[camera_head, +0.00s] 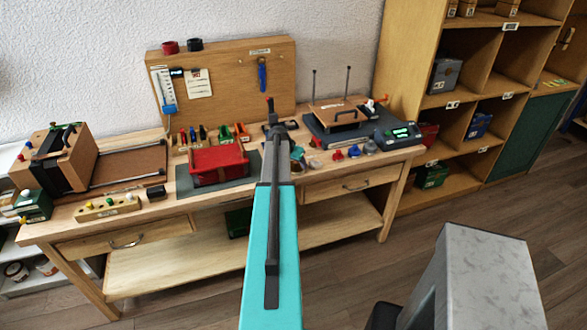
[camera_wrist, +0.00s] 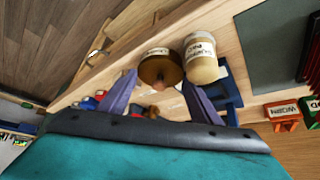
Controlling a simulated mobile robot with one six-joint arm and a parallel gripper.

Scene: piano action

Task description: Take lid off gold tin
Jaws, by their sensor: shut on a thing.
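The gold tin (camera_wrist: 157,52) shows in the wrist view, with a pale label on its side. Its brownish-gold lid (camera_wrist: 160,72) has a small round knob facing the camera. My gripper (camera_wrist: 160,82) has its two purple fingers on either side of the lid and is shut on it. I cannot tell whether any gap separates the lid from the tin. A cream labelled jar (camera_wrist: 201,62) stands close beside the tin, near the right finger. In the head view my own arm covers the gripper, and I cannot make out the tin there.
The wooden workbench (camera_head: 140,248) carries a red box (camera_head: 219,166) on a dark mat, left of my arm. To the right is a dark device (camera_head: 398,134) with a green display. Blue holder (camera_wrist: 230,92) and red bin (camera_wrist: 283,112) lie near the right finger. Shelving stands right.

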